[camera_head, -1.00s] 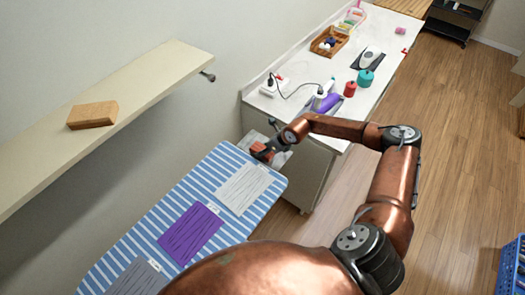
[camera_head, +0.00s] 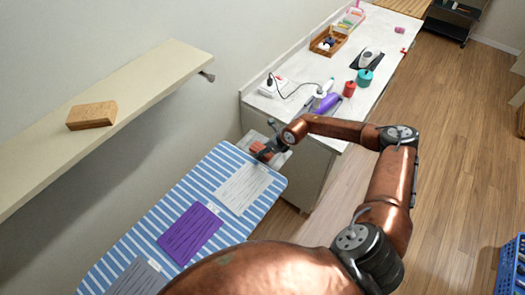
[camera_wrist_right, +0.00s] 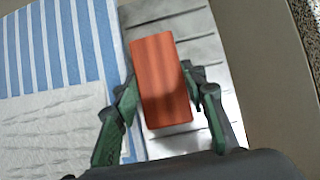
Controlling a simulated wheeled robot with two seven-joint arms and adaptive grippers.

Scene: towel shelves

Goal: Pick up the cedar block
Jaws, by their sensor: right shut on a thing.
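The cedar block (camera_wrist_right: 160,80) is a reddish-orange block, seen between the green fingers of my right gripper (camera_wrist_right: 166,95) in the right wrist view. The fingers are shut on its long sides near its close end. In the head view the block (camera_head: 257,148) is small and partly hidden by my right gripper (camera_head: 264,151), at the far end of the ironing board. A pale grey slatted surface (camera_wrist_right: 196,22) lies below the block; I cannot tell whether they touch. My left gripper is not in view.
The striped ironing board (camera_head: 145,232) holds a white cloth (camera_head: 243,188), a purple cloth (camera_head: 190,234) and a grey cloth (camera_head: 138,278). A tan block (camera_head: 91,115) sits on the wall shelf (camera_head: 160,70). A cluttered white counter (camera_head: 300,62) stands beyond.

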